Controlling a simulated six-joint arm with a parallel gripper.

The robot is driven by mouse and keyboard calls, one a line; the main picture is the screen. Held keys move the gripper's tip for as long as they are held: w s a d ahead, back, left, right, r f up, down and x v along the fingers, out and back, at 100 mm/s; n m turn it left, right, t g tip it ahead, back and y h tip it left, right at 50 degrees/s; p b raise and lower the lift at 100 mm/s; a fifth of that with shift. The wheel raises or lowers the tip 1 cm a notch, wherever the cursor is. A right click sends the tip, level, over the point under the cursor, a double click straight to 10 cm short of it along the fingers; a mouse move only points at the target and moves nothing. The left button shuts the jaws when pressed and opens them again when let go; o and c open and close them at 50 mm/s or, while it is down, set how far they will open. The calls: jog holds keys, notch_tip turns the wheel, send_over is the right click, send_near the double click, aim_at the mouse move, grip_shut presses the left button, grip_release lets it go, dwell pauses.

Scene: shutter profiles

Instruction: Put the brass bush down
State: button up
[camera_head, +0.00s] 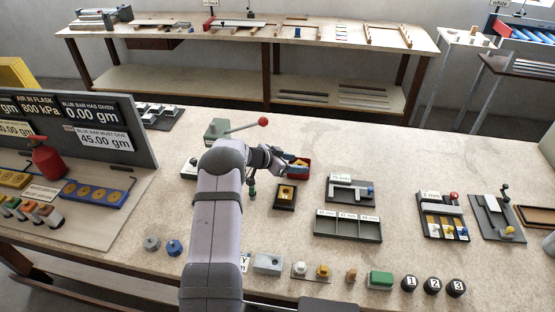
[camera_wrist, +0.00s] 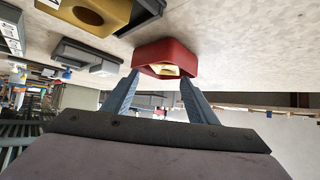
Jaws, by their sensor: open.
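My gripper (camera_head: 279,165) is open, at the small red box (camera_head: 305,174) past the middle of the bench. In the wrist view its two fingers (camera_wrist: 158,84) stand apart, with the red box (camera_wrist: 165,50) beyond their tips. Brass-coloured pieces (camera_head: 299,162) lie in the box; they also show in the wrist view (camera_wrist: 165,69) inside its rim. I cannot tell which of them is the brass bush. Nothing shows held between the fingers. My arm and wrist hide part of the bench.
A dark fixture with a brass block (camera_head: 285,194) stands just in front of the red box. A grey three-compartment tray (camera_head: 348,229) is to the right. A green box with a red-knobbed lever (camera_head: 263,122) stands behind my wrist. Several small parts line the front edge.

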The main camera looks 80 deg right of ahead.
jog(key=b+v, duration=0.2)
jog(key=v, duration=1)
jog(key=shift+w+d+b, duration=0.1)
jog(key=shift+b, duration=0.2)
